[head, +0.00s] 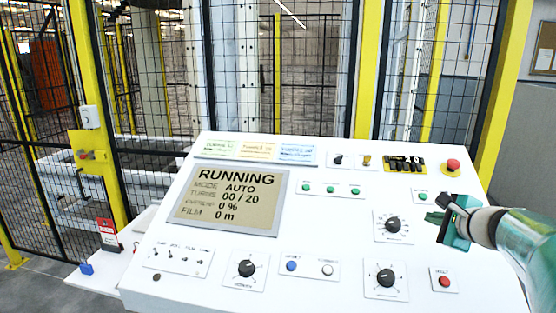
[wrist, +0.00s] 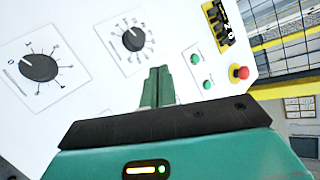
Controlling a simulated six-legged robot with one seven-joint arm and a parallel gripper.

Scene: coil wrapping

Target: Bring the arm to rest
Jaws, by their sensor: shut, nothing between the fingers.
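My gripper (head: 440,217) is at the right side of a white control console (head: 330,213), over its panel. In the wrist view its green fingers (wrist: 158,87) are together, with nothing between them. They point at the panel between a black dial (wrist: 133,39) and two green buttons (wrist: 202,72). I cannot tell whether the fingertips touch the panel. My arm (head: 520,240) comes in from the right edge of the head view. The console screen (head: 232,200) reads RUNNING, MODE AUTO, 00 / 20, 0 % and FILM 0 m.
A red mushroom button (head: 453,165) stands at the console's upper right, and a red button (head: 444,282) at its lower right. Several knobs and switches stick up from the panel. A yellow-framed mesh fence (head: 277,80) stands behind.

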